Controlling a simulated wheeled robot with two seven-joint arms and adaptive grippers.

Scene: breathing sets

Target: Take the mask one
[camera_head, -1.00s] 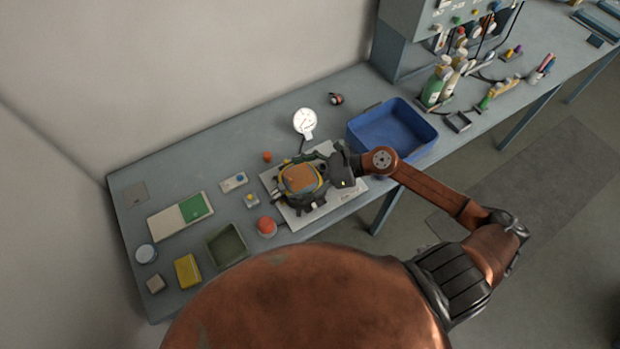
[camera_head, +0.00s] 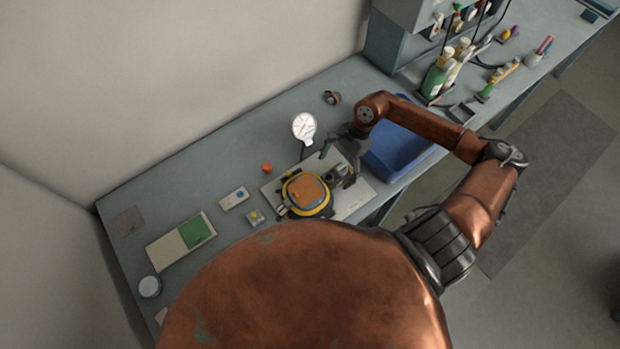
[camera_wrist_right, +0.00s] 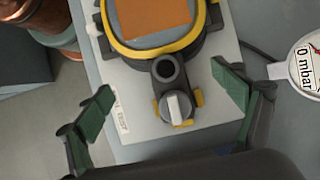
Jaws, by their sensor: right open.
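A yellow-rimmed, mask-like piece with an orange panel (camera_head: 305,193) lies on a pale plate (camera_head: 356,207) on the bench. In the right wrist view, its orange face (camera_wrist_right: 153,14) is at the top and partly cut off. A dark round port (camera_wrist_right: 167,68) and a grey knob (camera_wrist_right: 178,106) adjoin its lower edge. My right gripper (camera_head: 338,165) is open at the piece's right side. In the right wrist view, my gripper's green-padded fingers (camera_wrist_right: 163,80) stand on either side of the port, apart from it, with nothing between them held. My left gripper is not in view.
A round white gauge (camera_head: 303,126) stands behind the plate. A blue bin (camera_head: 398,158) is right of it, partly behind my arm. An orange knob (camera_head: 267,168), small boxes and a green-and-white panel (camera_head: 181,241) lie to the left. Bottles (camera_head: 436,80) stand farther right.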

